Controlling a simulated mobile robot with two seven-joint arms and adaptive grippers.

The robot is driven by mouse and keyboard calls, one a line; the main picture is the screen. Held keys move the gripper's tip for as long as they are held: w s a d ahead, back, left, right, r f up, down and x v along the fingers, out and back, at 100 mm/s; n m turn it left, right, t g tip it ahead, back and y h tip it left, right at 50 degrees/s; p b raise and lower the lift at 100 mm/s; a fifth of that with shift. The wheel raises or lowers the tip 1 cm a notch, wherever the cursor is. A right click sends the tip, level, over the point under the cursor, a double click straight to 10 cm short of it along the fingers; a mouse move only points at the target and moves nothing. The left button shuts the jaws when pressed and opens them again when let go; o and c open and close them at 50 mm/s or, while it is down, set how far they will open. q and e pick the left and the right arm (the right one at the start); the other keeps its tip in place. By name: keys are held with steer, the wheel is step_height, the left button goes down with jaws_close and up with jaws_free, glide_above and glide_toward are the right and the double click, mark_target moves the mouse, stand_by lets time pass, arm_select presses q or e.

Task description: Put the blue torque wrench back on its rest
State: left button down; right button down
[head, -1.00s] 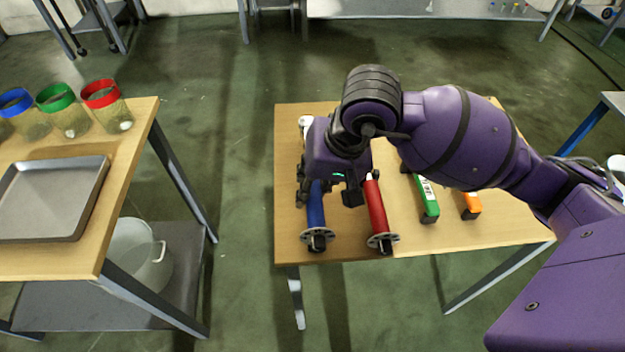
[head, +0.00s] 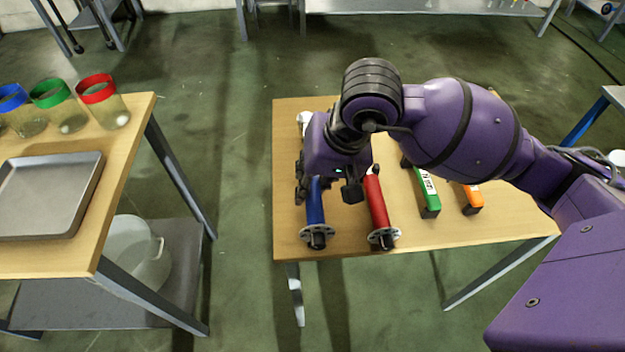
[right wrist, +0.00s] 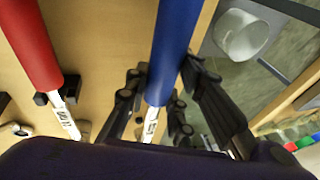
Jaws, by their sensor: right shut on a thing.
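The blue torque wrench (head: 315,207) lies lengthwise at the left side of the wooden table, its round end towards the front edge. My right gripper (head: 326,188) is over it, pointing down. In the right wrist view my right gripper (right wrist: 162,88) is shut on the blue wrench (right wrist: 173,45), with black fingers on both sides near where the blue handle meets the silver shaft. The far part of the wrench is largely hidden by my gripper. I cannot tell whether the wrench touches its rest. My left gripper is not in view.
A red wrench (head: 376,203) lies close to the right of the blue one. A green wrench (head: 426,190) and an orange one (head: 470,198) lie further right. A side table at left holds a metal tray (head: 48,194) and colour-rimmed jars (head: 102,101).

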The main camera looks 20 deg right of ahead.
steer(key=shift+w+b, duration=0.1)
steer(key=shift+b, duration=0.2)
stand_by(0.6)
steer(key=shift+f+b, duration=0.5)
steer(key=c, duration=1.4)
jaws_free()
steer(key=shift+c, duration=0.2)
steer(key=shift+f, duration=0.1)
steer(key=v, duration=1.2)
